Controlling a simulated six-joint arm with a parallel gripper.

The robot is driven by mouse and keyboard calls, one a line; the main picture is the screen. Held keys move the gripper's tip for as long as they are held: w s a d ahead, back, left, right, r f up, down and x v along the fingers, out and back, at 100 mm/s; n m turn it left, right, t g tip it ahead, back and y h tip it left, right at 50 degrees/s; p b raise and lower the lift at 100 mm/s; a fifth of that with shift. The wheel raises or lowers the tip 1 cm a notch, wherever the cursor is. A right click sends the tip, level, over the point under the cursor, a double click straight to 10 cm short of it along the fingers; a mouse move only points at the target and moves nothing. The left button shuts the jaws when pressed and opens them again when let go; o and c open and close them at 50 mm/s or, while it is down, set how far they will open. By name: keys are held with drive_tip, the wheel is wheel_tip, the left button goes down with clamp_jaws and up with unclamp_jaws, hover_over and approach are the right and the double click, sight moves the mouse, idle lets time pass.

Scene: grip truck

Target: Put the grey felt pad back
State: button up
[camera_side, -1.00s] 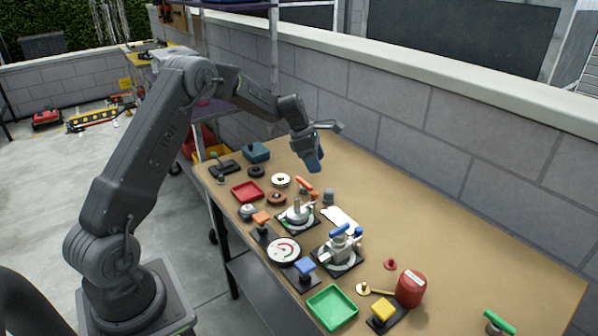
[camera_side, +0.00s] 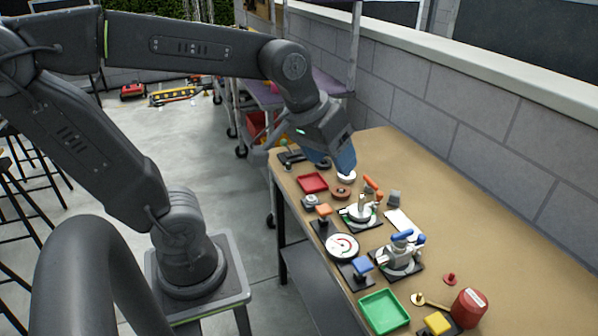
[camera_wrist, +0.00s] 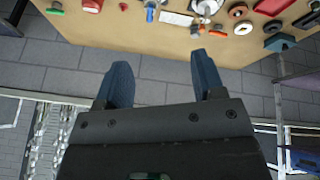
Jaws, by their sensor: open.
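No pad that is plainly grey felt can be picked out. A flat, pale rectangular piece (camera_side: 404,224) lies on the bench behind the two clamp fixtures; it also shows near the top of the wrist view (camera_wrist: 176,19). I cannot tell if it is the felt pad. A small grey block (camera_side: 394,199) stands beside it. My gripper (camera_side: 335,163) is raised over the far end of the bench and hides part of what lies there. In the wrist view, the two blue fingers (camera_wrist: 162,80) are apart, with nothing between them.
The bench (camera_side: 520,240) is crowded along its near side, with a red tray (camera_side: 313,182), a round dial (camera_side: 342,246), a green tray (camera_side: 384,312) and a red canister (camera_side: 469,308). Its wall side is mostly clear. A block wall (camera_side: 490,125) runs behind.

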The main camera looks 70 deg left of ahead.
drive_tip(key=s+f+m, duration=0.1)
drive_tip(key=s+m, duration=0.3)
drive_tip(key=s, duration=0.1)
drive_tip(key=shift+s+d+f+t, duration=0.3)
drive_tip(key=shift+s+d, duration=0.1)
drive_tip(key=shift+d, duration=0.05)
idle(0.8)
